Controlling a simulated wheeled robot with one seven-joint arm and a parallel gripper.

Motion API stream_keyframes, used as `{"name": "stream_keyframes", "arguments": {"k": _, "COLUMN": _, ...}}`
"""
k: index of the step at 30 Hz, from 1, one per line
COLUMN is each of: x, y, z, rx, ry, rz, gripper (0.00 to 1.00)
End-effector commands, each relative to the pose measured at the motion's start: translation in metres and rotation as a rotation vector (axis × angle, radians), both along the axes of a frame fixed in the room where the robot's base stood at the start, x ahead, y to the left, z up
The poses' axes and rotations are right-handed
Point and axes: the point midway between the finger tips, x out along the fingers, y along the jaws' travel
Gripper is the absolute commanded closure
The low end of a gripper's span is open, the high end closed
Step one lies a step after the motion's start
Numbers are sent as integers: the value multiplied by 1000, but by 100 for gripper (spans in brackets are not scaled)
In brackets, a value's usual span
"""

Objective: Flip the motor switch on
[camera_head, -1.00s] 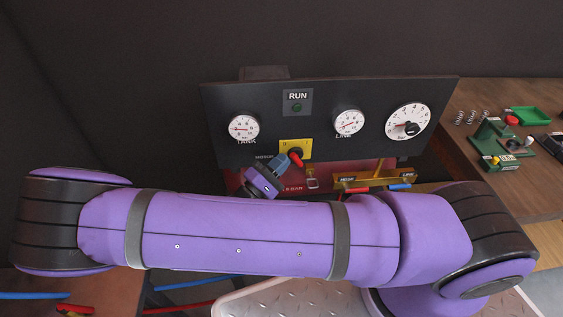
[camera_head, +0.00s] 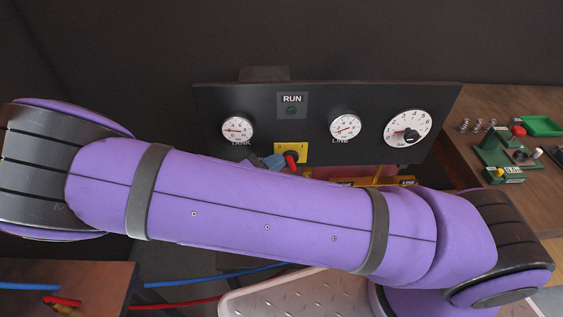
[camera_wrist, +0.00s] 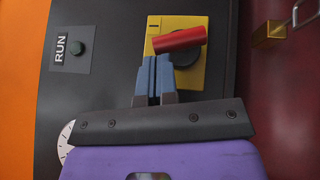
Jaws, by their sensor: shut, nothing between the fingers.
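The motor switch is a red handle (camera_head: 290,161) on a yellow plate (camera_head: 291,147) low on the black control panel. In the wrist view the red handle (camera_wrist: 180,39) lies slanted across a dark round knob on the yellow plate (camera_wrist: 195,22). My gripper (camera_wrist: 154,58) is shut and empty, its blue-grey fingertips just beside the handle's left end; I cannot tell whether they touch. In the head view my gripper (camera_head: 272,161) is mostly hidden behind my forearm. The RUN lamp (camera_head: 291,111) looks dark green and unlit.
The tank gauge (camera_head: 238,128), line gauge (camera_head: 345,127) and larger bar dial (camera_head: 408,128) sit on the panel. A brass padlock (camera_wrist: 268,33) hangs near the switch. A wooden bench (camera_head: 470,150) with green parts stands at right. Hoses run low at left.

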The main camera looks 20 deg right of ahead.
Motion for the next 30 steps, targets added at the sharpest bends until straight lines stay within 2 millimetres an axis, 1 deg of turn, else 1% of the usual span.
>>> {"name": "stream_keyframes", "arguments": {"k": 5, "x": -1, "y": -1, "z": 8, "rx": 167, "ry": -44, "rz": -3, "gripper": 100}}
{"name": "stream_keyframes", "arguments": {"k": 12, "x": -3, "y": -7, "z": 16, "rx": 381, "ry": -102, "rz": -3, "gripper": 100}}
{"name": "stream_keyframes", "arguments": {"k": 21, "x": -5, "y": -14, "z": 21, "rx": 599, "ry": -160, "rz": -3, "gripper": 100}}
{"name": "stream_keyframes", "arguments": {"k": 23, "x": -5, "y": -15, "z": 22, "rx": 627, "ry": -169, "rz": -1, "gripper": 100}}
{"name": "stream_keyframes", "arguments": {"k": 30, "x": -5, "y": -18, "z": 23, "rx": 619, "ry": -167, "rz": -1, "gripper": 100}}
